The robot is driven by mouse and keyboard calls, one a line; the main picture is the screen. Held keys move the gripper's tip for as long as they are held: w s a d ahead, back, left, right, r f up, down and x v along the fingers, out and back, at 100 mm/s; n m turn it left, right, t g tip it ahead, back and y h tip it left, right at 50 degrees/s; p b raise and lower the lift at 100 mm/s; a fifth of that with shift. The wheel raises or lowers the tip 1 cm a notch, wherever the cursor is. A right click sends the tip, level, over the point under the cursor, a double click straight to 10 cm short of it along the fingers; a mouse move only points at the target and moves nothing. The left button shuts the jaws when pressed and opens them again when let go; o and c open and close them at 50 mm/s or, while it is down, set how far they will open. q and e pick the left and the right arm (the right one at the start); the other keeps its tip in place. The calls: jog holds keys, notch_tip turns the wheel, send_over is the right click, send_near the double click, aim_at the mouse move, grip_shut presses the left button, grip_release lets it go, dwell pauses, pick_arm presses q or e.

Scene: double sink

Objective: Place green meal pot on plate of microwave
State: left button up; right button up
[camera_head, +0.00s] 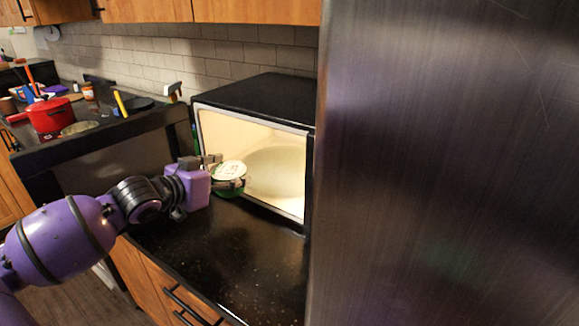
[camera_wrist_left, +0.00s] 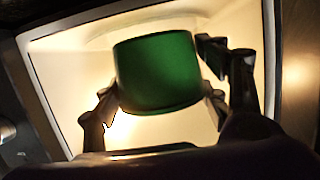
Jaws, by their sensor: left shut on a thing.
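The green meal pot (camera_wrist_left: 157,72) has a whitish lid (camera_head: 229,170) seen in the head view. My left gripper (camera_head: 232,184) is shut on the pot and holds it in front of the microwave opening. In the left wrist view the gripper's fingers (camera_wrist_left: 160,90) stand on both sides of the pot. The microwave (camera_head: 262,96) is black, with a lit, cream inside. Its plate (camera_head: 280,165) appears as a pale round shape inside, partly hidden by the pot. My right gripper is not in view.
A dark speckled counter (camera_head: 235,260) lies clear in front of the microwave. A tall metal panel (camera_head: 450,170) fills the right side, close beside the microwave. A red pot (camera_head: 50,115) and several small items stand on the surface at the left.

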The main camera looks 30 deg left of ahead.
pick_arm(q)
jog(key=shift+w+r, duration=0.25)
jog(key=shift+w, duration=0.15)
jog(key=w, duration=0.5)
jog(key=w+d, duration=0.1)
jog(key=w, duration=0.5)
jog(key=w+d+b, duration=0.1)
jog(key=w, duration=0.5)
jog(key=shift+r, duration=0.1)
notch_tip(320, 180, down, 4)
jog(key=shift+r, duration=0.2)
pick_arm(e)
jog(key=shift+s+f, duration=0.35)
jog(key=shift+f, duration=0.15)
pick_arm(q)
jog(key=shift+f, duration=0.15)
jog(key=o, duration=1.5)
jog(key=shift+f, duration=0.1)
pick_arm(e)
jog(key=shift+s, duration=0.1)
